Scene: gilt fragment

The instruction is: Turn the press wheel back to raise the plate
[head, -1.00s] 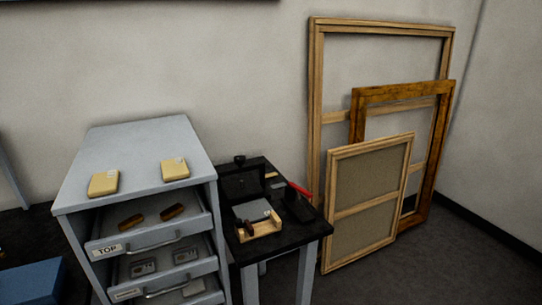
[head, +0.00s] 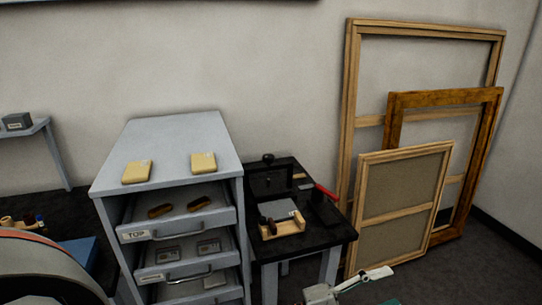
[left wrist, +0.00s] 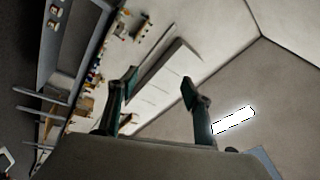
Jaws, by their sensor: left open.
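On a small black table stands a dark upright piece with a knob on top (head: 268,178); it may be the press, but it is too small and dark to be sure. I cannot make out a wheel or a raised or lowered plate. My left gripper (head: 383,288) shows at the bottom edge, partly cut off, well in front of the table and apart from it. In the left wrist view its two fingers (left wrist: 160,84) are spread with nothing between them, and they point towards walls and shelving. My right gripper is not in view.
A grey drawer cabinet (head: 185,137) with open drawers stands left of the black table (head: 335,236). A small wooden tray (head: 290,228) and a red handle (head: 326,191) are on the table. Wooden frames (head: 355,140) lean on the wall at right.

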